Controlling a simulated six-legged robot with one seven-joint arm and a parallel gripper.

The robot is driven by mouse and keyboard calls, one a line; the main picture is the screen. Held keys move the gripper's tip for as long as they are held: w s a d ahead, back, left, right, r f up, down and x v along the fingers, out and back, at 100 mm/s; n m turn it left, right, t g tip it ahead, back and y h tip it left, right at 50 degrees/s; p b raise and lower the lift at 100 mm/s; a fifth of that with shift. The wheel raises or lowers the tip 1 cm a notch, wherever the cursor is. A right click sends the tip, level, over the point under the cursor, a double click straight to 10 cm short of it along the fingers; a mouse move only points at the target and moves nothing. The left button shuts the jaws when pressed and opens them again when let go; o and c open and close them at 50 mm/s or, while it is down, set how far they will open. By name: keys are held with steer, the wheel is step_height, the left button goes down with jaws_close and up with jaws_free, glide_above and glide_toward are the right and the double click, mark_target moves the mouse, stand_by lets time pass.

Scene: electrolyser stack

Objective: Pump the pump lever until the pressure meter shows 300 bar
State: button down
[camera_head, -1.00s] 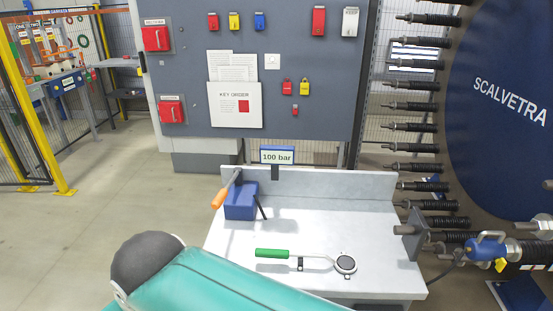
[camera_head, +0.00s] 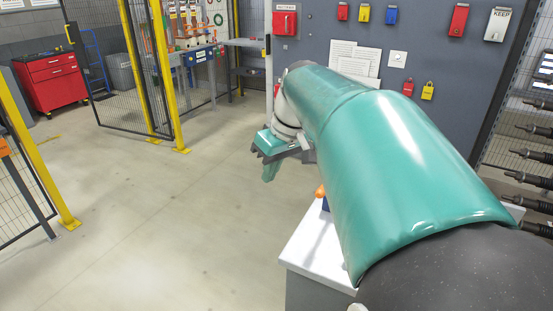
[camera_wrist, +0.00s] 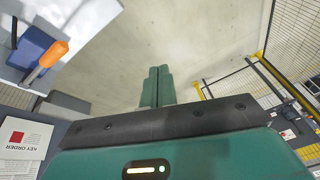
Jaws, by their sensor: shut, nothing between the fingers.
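The pump lever has an orange handle (camera_wrist: 55,52) and rises from a blue pump block (camera_wrist: 30,48) at the left of the wrist view. In the head view only the orange handle tip (camera_head: 320,191) and a bit of blue show beside my teal arm. My gripper (camera_head: 269,174) is to the left of the lever, over the floor past the bench's edge. Its green fingers (camera_wrist: 157,85) are together and empty in the wrist view, apart from the lever. The pressure meter is hidden now, and its present reading cannot be seen.
The white bench (camera_head: 307,240) is mostly covered by my arm. A grey board (camera_head: 425,65) with red, yellow and blue boxes stands behind. Yellow-framed fencing (camera_head: 165,75) and a red cabinet (camera_head: 53,80) are at the left. The floor between is clear.

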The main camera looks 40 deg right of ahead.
steer(key=d+n+t+y, duration=0.1)
steer(key=d+n+y, duration=0.2)
steer(key=d, duration=2.4)
steer(key=shift+w+d+f+t, duration=0.2)
steer(key=shift+w+f+t, duration=0.15)
steer(key=shift+f+t, duration=0.05)
steer(key=x, duration=0.9)
steer(key=shift+w+a+f, duration=0.1)
steer(key=shift+a+f, duration=0.15)
steer(key=shift+a, duration=0.1)
steer(key=f, duration=0.2)
steer(key=s+f, duration=0.1)
steer(key=shift+a+f, duration=0.15)
steer(key=shift+a, duration=0.1)
steer(key=shift+f, duration=0.4)
